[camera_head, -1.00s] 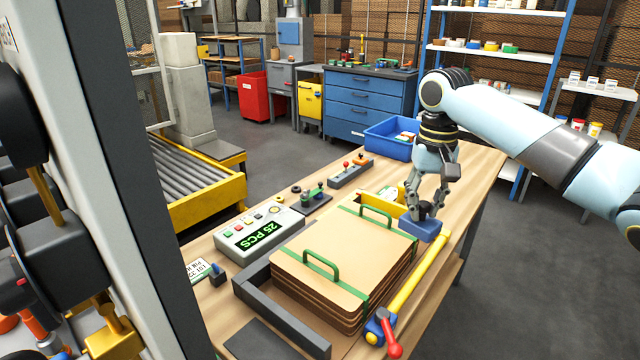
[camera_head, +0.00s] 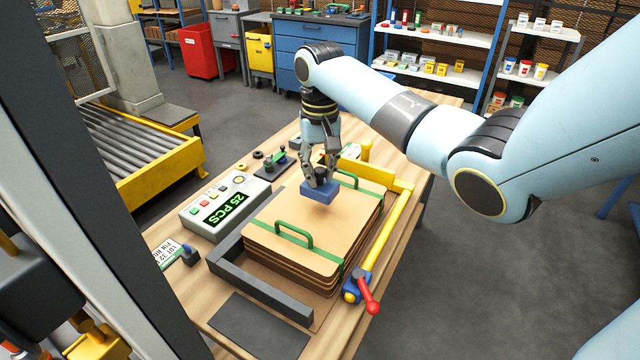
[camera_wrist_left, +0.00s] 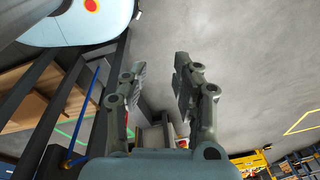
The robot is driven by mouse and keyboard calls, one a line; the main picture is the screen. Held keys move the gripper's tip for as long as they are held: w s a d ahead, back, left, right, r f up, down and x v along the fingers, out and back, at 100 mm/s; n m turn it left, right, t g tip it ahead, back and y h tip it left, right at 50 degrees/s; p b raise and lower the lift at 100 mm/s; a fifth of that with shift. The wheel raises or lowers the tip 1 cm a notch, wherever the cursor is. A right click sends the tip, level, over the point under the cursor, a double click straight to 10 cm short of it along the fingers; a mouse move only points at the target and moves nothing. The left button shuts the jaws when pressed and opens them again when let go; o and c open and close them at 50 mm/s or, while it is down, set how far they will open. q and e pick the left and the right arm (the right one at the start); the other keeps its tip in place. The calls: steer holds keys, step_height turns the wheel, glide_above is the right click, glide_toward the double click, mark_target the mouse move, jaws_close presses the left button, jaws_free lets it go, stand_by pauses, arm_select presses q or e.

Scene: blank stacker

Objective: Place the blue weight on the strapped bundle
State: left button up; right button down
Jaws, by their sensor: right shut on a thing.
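The strapped bundle (camera_head: 327,222) is a stack of brown cardboard sheets with green straps and two green handles, lying on the workbench. The blue weight (camera_head: 318,191) is a small blue block with a dark knob on top. My right gripper (camera_head: 320,180) is shut on the weight's knob and holds it over the back left part of the bundle. I cannot tell whether the weight touches the top sheet. My left gripper (camera_wrist_left: 158,95) shows in the left wrist view, its fingers apart with nothing between them, away from the bench.
A dark corner fence (camera_head: 262,290) borders the bundle's left and front. A yellow bar clamp (camera_head: 385,235) with a red handle runs along its right. A counter box (camera_head: 225,205) reading 25 PCS stands to the left. A dark pad (camera_head: 258,325) lies at the front.

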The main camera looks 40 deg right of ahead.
mark_target(320, 184)
step_height(320, 184, down, 3)
steer(key=shift+f, duration=0.1)
arm_select(q)
steer(key=shift+s+r, duration=0.15)
steer(key=shift+s, duration=0.5)
arm_select(e)
steer(key=shift+f, duration=0.35)
steer(key=c, duration=1.1)
jaws_free()
steer(key=shift+f, duration=0.15)
step_height(320, 184, up, 12)
steer(key=shift+r, duration=0.15)
arm_select(q)
steer(key=shift+w+f, duration=0.1)
steer(key=shift+f, duration=0.35)
